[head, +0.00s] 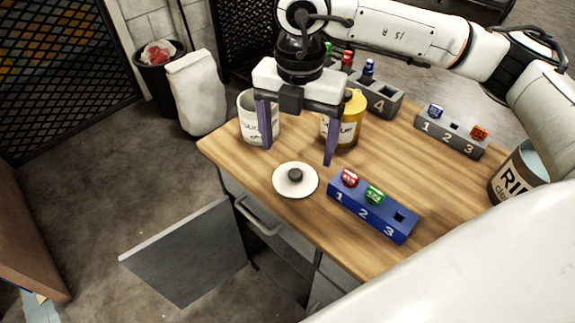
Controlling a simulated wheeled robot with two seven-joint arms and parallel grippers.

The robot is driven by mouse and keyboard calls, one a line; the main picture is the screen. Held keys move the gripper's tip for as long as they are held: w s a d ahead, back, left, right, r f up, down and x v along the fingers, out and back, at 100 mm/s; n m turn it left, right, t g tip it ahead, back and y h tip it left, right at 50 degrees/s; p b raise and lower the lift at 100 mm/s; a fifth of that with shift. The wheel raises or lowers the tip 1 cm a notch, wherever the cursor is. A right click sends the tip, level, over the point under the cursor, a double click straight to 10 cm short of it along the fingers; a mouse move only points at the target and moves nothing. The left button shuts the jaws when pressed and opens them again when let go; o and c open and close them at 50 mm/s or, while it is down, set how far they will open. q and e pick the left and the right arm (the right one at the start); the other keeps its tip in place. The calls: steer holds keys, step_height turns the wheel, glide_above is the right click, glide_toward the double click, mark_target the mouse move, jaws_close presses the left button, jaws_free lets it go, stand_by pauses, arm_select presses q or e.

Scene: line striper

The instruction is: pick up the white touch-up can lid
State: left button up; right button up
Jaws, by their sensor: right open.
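The white can lid (284,186) lies flat on the wooden bench top near its front left edge, with a dark round knob (295,174) at its middle. My right gripper (298,157) is open and empty, pointing down. Its two purple fingers are spread, and in the picture the tips show just beyond the lid, one to each side. I cannot tell how high the tips are above the bench. A white can (246,107) stands behind the left finger. My left gripper is not in view.
A yellow container (354,118) stands behind the right finger. A blue numbered block (362,217) with red and green pieces sits right of the lid. Grey numbered blocks (449,138) stand farther back. A grey cabinet door (185,255) hangs open below the bench. A labelled can (505,184) is at right.

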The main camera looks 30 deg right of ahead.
mark_target(295, 173)
steer(key=shift+s+f, duration=0.25)
steer(key=shift+f, duration=1.2)
steer(key=f, duration=0.3)
steer(key=f+p, duration=0.1)
steer(key=shift+w+f, duration=0.2)
steer(key=shift+w, duration=0.05)
steer(key=shift+f, duration=0.35)
steer(key=c, duration=0.7)
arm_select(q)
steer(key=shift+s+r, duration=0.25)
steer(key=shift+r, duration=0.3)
arm_select(e)
steer(key=shift+w, duration=0.1)
steer(key=shift+c, duration=0.5)
